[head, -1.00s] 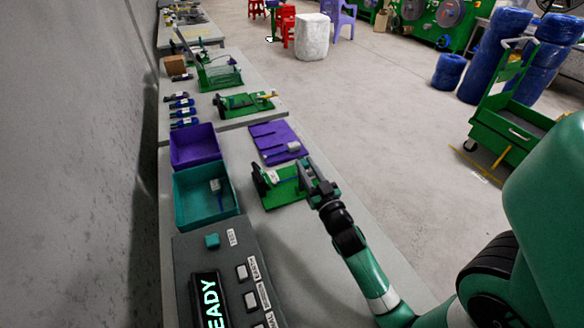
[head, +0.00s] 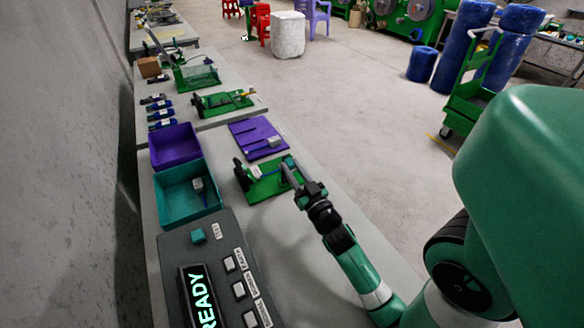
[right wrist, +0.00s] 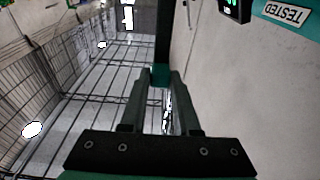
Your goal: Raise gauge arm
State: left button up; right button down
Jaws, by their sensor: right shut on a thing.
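The green gauge fixture (head: 262,187) lies on the grey bench with a dark upright part at its left end and a blue cable across it. My right gripper (head: 290,168) is at the fixture's right side. In the right wrist view its two fingers (right wrist: 160,82) are closed around a small teal end piece (right wrist: 159,74). A dark bar (right wrist: 163,38), apparently the gauge arm, runs up from that piece. The bar's other end is out of view there. In the head view the gripper hides much of the arm. My left gripper is not in view.
A teal bin (head: 187,205) and a purple bin (head: 175,147) stand left of the fixture. A purple board (head: 256,139) lies behind it. A grey control box (head: 225,275) reading READY stands in front. Another green fixture (head: 222,103) is farther back.

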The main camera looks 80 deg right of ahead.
jog(key=c, duration=0.7)
grip_release()
jog(key=shift+s+a+f, duration=0.1)
jog(key=shift+f, duration=0.4)
jog(key=shift+o, duration=0.3)
jog(key=shift+r, duration=0.15)
jog(key=s+a+r+p, duration=0.2)
jog(key=a+r+p, duration=0.2)
jog(key=a+r, duration=0.2)
jog(key=s+a+r+p, duration=0.3)
jog(key=a+r+p, duration=0.2)
jog(key=a+r, duration=0.1)
jog(key=shift+s+a+r, duration=0.3)
jog(key=shift+a+r, duration=0.05)
jog(key=shift+r, duration=0.2)
